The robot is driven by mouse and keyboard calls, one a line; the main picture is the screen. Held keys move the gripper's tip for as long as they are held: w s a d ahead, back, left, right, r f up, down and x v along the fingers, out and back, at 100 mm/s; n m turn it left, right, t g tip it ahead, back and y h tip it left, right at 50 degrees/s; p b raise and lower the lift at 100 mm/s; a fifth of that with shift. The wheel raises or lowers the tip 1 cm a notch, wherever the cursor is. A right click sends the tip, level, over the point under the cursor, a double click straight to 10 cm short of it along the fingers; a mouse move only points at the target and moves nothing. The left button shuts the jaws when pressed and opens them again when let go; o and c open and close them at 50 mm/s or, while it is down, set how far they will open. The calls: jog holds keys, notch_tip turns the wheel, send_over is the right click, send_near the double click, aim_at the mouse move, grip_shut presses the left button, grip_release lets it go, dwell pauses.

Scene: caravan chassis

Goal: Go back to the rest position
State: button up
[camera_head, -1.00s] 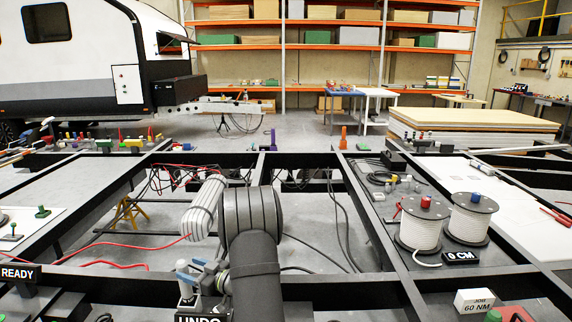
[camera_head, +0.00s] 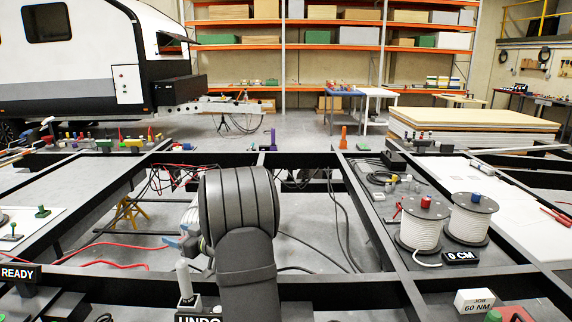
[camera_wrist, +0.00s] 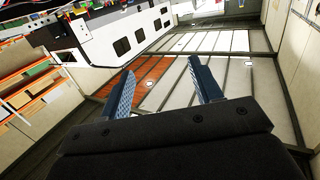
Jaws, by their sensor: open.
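My gripper (camera_wrist: 163,88) shows in the wrist view with its two blue fingers spread apart and nothing between them. That view is tilted and looks out across the hall, with the white caravan (camera_wrist: 110,42) at upper left. In the head view my dark arm stands at the lower middle, over the black chassis frame (camera_head: 330,160). A bit of blue at its left side may be part of the gripper; the rest of the gripper is hidden behind the arm.
Two white cable spools (camera_head: 420,225) (camera_head: 470,218) stand on the right panel beside a "0 CM" display (camera_head: 461,258). Red cables (camera_head: 110,247) lie at left. An orange post (camera_head: 343,138) and a purple post (camera_head: 273,140) stand on the far beam. A torque box (camera_head: 474,301) sits at lower right.

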jog(key=w+d+f+m+t+h, duration=0.2)
jog(key=d+f+h, duration=0.3)
jog(key=shift+w+h, duration=0.3)
dwell(0.4)
notch_tip(320, 180, up, 6)
jog(key=n+g+y, duration=0.2)
jog(key=g+y, duration=0.1)
jog(key=y, duration=0.4)
send_over(181, 262)
notch_tip(181, 262, down, 7)
jog(key=shift+r, duration=0.1)
